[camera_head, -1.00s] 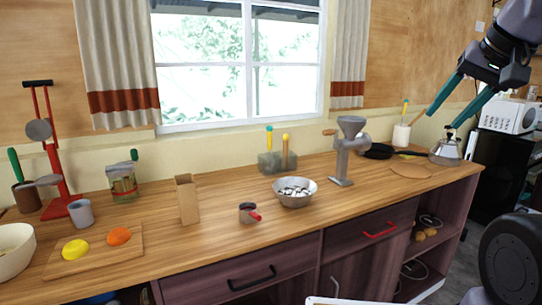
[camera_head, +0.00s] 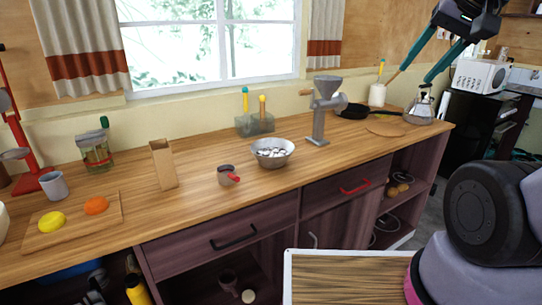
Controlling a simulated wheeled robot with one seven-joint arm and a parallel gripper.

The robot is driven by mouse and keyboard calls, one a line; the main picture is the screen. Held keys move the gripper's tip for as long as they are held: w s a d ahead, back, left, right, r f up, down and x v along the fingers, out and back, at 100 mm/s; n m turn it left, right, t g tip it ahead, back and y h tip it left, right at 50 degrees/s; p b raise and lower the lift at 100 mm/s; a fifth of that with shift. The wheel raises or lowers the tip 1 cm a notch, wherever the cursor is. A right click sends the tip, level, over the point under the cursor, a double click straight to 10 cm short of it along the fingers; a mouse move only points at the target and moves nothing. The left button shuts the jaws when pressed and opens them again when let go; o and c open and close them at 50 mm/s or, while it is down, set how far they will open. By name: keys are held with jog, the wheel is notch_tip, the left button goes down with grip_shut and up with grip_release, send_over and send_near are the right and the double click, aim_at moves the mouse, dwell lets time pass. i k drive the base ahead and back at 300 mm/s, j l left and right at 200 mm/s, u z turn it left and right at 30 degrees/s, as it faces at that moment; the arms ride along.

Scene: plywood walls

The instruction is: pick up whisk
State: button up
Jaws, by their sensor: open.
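I cannot make out a whisk for certain. Handles stick up from a grey holder (camera_head: 255,124) at the back of the counter and from a white crock (camera_head: 377,96) further right; their lower ends are hidden. A glass jar (camera_head: 97,155) at the left also holds utensils too small to tell. My gripper (camera_head: 408,80) is at the upper right, with its two teal fingers spread apart and nothing between them. It appears in front of the area around the crock and kettle; its distance from them is unclear.
The wooden counter (camera_head: 200,200) carries a metal bowl (camera_head: 273,160), a grinder (camera_head: 322,110), a small pot (camera_head: 226,176), a kettle (camera_head: 420,108), a brown carton (camera_head: 163,165) and a board (camera_head: 75,222) with fruit. A white-edged wooden surface (camera_head: 350,280) lies low in front.

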aim_at(245, 90)
jog(key=i+l+u, duration=0.25)
jog(key=i+u, duration=0.15)
jog(key=i+l+u, duration=0.75)
jog(key=l, duration=0.15)
jog(key=k+j, duration=0.05)
jog(key=k, duration=0.05)
